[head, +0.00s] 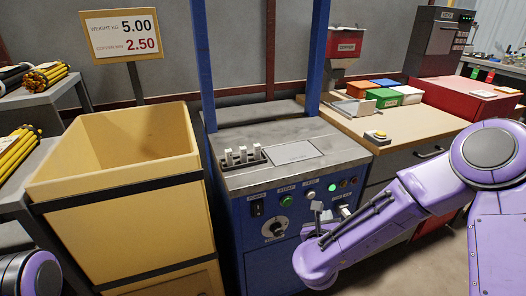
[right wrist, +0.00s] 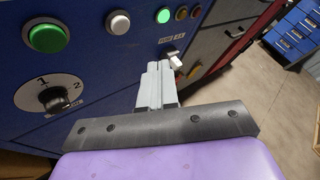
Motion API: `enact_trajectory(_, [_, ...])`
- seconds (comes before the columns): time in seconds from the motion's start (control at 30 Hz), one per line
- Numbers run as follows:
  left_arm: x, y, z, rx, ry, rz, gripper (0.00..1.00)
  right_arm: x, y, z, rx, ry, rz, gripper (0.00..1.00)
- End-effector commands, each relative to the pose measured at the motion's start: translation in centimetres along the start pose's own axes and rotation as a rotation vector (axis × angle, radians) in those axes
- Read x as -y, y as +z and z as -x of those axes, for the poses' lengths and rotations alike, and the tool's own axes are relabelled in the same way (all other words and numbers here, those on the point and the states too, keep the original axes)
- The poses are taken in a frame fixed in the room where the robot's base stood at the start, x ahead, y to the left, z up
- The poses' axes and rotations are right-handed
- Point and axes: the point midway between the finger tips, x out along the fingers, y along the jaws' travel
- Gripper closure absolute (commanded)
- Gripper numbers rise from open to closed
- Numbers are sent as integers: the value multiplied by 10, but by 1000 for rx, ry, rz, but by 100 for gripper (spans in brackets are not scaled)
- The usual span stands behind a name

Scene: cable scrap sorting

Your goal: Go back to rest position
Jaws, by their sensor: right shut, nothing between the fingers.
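My right gripper (head: 317,209) is shut and empty in front of the blue machine's control panel (head: 268,262). In the right wrist view its grey fingers (right wrist: 157,72) lie together and point at the panel, close to a white switch lever (right wrist: 174,60). I cannot tell whether they touch the lever. The right arm comes in from the right edge of the head view, bent at the purple elbow. Only a purple part of my left arm shows at the bottom left of the head view; the left gripper is out of view.
The panel has a green button (right wrist: 48,38) and a black rotary knob (right wrist: 53,98). A large yellow bin (head: 120,190) stands left of the machine. A wooden workbench (head: 400,128) with coloured boxes (head: 386,97) stands to the right. Bare floor (right wrist: 245,110) shows right of the gripper.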

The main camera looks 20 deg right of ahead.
Motion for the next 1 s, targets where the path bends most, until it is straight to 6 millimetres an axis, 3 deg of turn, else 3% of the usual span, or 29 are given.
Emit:
enact_trajectory(0.07, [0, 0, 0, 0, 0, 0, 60, 0, 0, 0, 0, 0, 18, 100])
enact_trajectory(0.17, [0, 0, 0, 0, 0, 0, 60, -7, 1, 0, 8, 37, 193, 100])
enact_trajectory(0.27, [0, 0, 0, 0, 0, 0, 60, -26, -10, 3, 50, 147, 629, 100])
enact_trajectory(0.33, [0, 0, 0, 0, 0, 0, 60, -47, -53, 10, 89, 271, 1092, 100])
enact_trajectory(0.4, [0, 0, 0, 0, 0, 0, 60, -61, -116, 24, 139, 426, 1547, 100])
enact_trajectory(0.5, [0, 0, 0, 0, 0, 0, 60, -63, -192, 46, 211, 626, 1978, 100])
enact_trajectory(0.6, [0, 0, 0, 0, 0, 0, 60, -53, -252, 70, 271, 803, 2249, 100])
enact_trajectory(0.8, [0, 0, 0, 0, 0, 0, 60, -15, -341, 115, 292, 1086, 2506, 100])
enact_trajectory(0.9, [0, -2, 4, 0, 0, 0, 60, 2, -373, 142, 284, 1208, 2554, 100])
enact_trajectory(0.93, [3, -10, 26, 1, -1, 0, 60, 11, -347, 144, 285, 1186, 2550, 100])
enact_trajectory(1.0, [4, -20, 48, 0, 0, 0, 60, 21, -326, 150, 284, 1181, 2547, 100])
